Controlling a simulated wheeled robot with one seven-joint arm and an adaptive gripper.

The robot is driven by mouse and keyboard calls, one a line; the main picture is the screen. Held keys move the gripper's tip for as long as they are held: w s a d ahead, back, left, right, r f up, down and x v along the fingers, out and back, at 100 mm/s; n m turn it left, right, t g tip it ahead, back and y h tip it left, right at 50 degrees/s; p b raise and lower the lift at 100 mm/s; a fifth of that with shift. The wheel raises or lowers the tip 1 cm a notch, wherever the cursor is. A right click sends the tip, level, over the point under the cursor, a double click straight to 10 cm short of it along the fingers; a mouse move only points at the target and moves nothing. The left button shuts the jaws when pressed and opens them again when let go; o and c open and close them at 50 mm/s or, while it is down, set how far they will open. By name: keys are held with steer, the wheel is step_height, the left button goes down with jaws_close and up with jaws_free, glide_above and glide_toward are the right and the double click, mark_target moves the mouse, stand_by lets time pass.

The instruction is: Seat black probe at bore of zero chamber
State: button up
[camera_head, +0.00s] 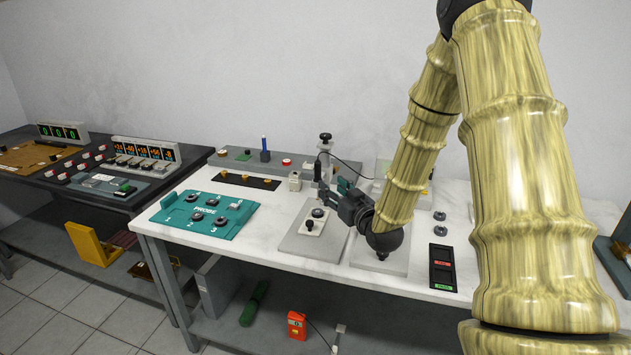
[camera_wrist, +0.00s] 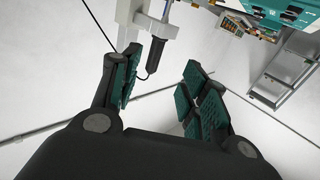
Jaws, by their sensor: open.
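The black probe (camera_wrist: 156,55) hangs from a pale grey holder in the wrist view, with a thin dark cable near it. In the head view the probe (camera_head: 317,169) is small and upright beside a stand with a black knob. My gripper (camera_wrist: 165,82) is open, with green ribbed pads. The probe shows beyond the pads, near the left one; I cannot tell whether they touch. My gripper also shows in the head view (camera_head: 335,192), close to the probe. A small pale block (camera_head: 295,182) with a dark top stands left of the probe; I cannot tell whether it is the zero chamber.
A teal panel labelled PROBE (camera_head: 207,213) lies on the white bench at left. A grey plate (camera_head: 300,243) carries a small device below my gripper. A dark tray (camera_head: 247,181) and a grey rail with a blue pen-like item stand behind. A black switch box (camera_head: 442,268) lies at right.

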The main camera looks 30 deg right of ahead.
mark_target(320, 173)
steer(key=shift+w+d+p, duration=0.25)
steer(key=shift+w, duration=1.15)
steer(key=shift+w+d+p, duration=0.2)
steer(key=shift+w, duration=1.15)
steer(key=shift+w+d+r+p, duration=0.2)
steer(key=shift+w+p, duration=0.15)
steer(key=shift+w, duration=0.95)
steer(key=shift+w+d+r+p, duration=0.15)
steer(key=shift+w+p, duration=0.2)
steer(key=shift+w, duration=0.95)
jaws_close()
